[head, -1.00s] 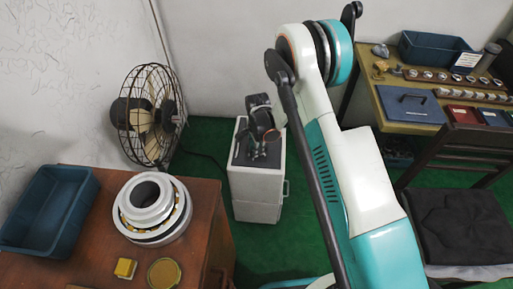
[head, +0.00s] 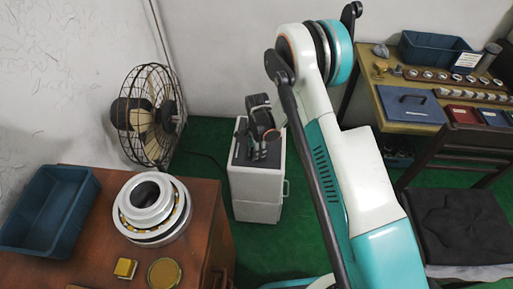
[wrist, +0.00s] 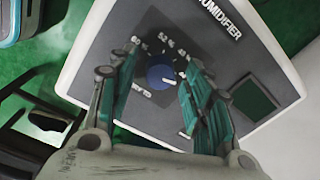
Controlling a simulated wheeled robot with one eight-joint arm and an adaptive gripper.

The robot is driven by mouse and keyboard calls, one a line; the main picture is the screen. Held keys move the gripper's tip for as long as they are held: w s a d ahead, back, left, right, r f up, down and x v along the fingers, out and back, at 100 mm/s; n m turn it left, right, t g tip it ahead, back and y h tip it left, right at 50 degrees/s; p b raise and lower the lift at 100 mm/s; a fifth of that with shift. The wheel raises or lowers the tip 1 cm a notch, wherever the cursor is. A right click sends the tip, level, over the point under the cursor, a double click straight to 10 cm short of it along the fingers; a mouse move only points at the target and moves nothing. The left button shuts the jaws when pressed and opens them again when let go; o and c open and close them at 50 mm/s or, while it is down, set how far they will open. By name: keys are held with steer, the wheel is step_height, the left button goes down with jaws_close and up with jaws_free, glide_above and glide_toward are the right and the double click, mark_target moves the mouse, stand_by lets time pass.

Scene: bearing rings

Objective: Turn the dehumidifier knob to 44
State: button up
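The dehumidifier (head: 258,190) is a white box with a dark grey top, standing on the green floor in the head view. In the wrist view its top panel (wrist: 215,30) carries the letters "UMIDIFIER", a dark green window and a round blue knob (wrist: 160,78). A pale mark shows at the knob's lower right edge. My gripper (wrist: 157,68) is over the panel with its fingers apart, one on each side of the knob. I cannot tell whether they touch it.
A black wire fan (head: 150,115) stands behind and left of the dehumidifier. A brown cabinet (head: 85,262) at the left holds a blue bin (head: 48,215) and a bearing (head: 150,205). A workbench (head: 385,98) and a chair (head: 455,225) are at the right.

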step_height(320, 180, up, 12)
steer(key=shift+s, duration=0.2)
stand_by(0.5)
stand_by(0.4)
steer(key=s+d+r+n+t, duration=0.1)
steer(key=s+d+r+n, duration=0.2)
steer(key=r, duration=0.5)
steer(key=s+d+r+n+t, duration=0.1)
steer(key=s+d+r+n, duration=0.1)
steer(key=s+r, duration=0.35)
steer(key=s+d+r+n+t, duration=0.1)
steer(key=s+d+r+n, duration=0.15)
steer(key=r, duration=0.75)
steer(key=s+d+r+n+t, duration=0.2)
steer(key=s+d+n, duration=0.1)
steer(key=s, duration=0.7)
steer(key=s+d+r+n+t, duration=0.1)
steer(key=s+d+r+n, duration=0.2)
steer(key=s, duration=0.6)
steer(key=shift+s+n+t, duration=0.35)
steer(key=shift+n+t, duration=0.05)
steer(key=shift+n, duration=0.45)
